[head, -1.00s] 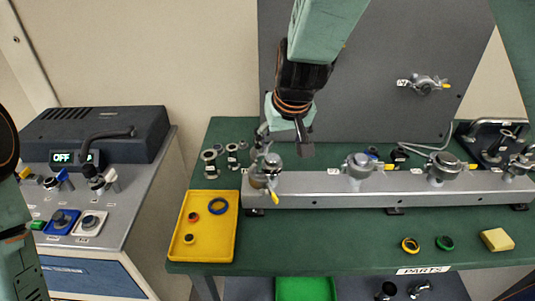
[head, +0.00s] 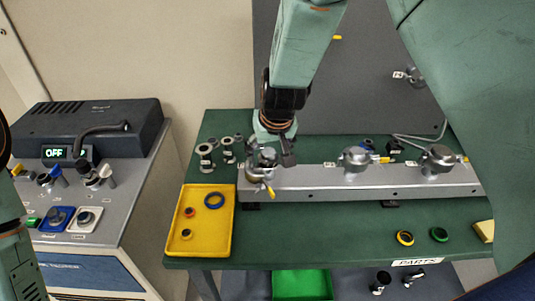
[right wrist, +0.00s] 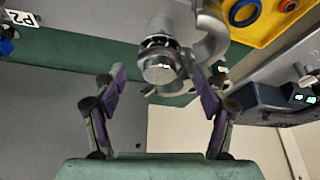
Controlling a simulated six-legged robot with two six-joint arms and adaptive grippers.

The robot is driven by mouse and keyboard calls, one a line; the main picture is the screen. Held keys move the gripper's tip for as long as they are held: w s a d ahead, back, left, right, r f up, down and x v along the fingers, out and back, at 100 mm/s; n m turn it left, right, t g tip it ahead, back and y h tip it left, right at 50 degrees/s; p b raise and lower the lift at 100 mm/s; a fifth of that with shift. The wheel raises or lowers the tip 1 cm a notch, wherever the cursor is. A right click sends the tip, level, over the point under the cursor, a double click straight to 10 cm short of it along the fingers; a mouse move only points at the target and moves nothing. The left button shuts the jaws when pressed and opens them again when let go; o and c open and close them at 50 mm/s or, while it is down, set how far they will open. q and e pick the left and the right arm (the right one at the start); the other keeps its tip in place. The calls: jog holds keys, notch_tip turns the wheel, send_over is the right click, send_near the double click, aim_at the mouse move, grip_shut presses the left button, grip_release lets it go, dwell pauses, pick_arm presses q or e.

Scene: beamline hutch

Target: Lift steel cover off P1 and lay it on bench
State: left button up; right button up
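The steel cover (head: 262,157) is the round metal cap on top of P1, the leftmost port on the long grey beam (head: 320,183). In the right wrist view the shiny cap (right wrist: 160,67) lies between the fingertips. A grey clamp (right wrist: 211,35) is beside it there; a yellow-tipped clamp part (head: 269,190) hangs at P1's front in the head view. My right gripper (head: 271,148) is at P1 from above. Its purple-padded fingers (right wrist: 156,78) are spread, with a gap seen on each side of the cap. My left gripper is out of view.
The green bench (head: 300,235) has free room in front of the beam. A yellow tray (head: 208,240) with rings is at left. Small fittings (head: 205,157) stand behind it. Rings (head: 405,238) lie front right. More capped ports (head: 355,158) line the beam; a grey panel rises behind.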

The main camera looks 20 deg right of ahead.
aim_at(270, 154)
jog(key=shift+s+d+r, duration=0.1)
jog(key=shift+s, duration=0.2)
jog(key=c, duration=0.5)
jog(key=shift+c, duration=1.2)
jog(key=c, duration=0.5)
jog(key=shift+c, duration=0.2)
notch_tip(270, 154, up, 10)
